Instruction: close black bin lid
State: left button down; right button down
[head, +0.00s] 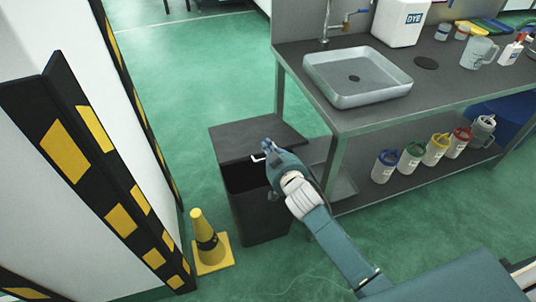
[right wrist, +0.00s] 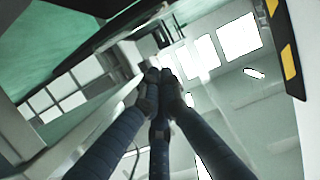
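The black bin (head: 262,218) stands on the floor in the middle of the head view. Its dark grey lid (head: 248,136) is partly raised, with a dark opening below the lid's front edge. A small white handle-like piece (head: 258,158) shows at that edge. My right gripper (head: 267,150) is at the lid's front edge, beside the white piece; whether it touches the lid is unclear. In the right wrist view its fingers (right wrist: 160,76) come together at the tips, with nothing visible between them. My left gripper is not in view.
A yellow cone (head: 208,245) stands left of the bin, near a black-and-yellow striped wall edge (head: 70,160). Green floor behind the bin is clear.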

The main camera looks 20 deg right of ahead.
jog(key=f, duration=0.1)
jog(key=w+f, duration=0.1)
jog(key=shift+w+f, duration=0.1)
jog(key=shift+f, duration=0.25)
jog(key=shift+s+f, duration=0.55)
jog(key=shift+f, duration=0.1)
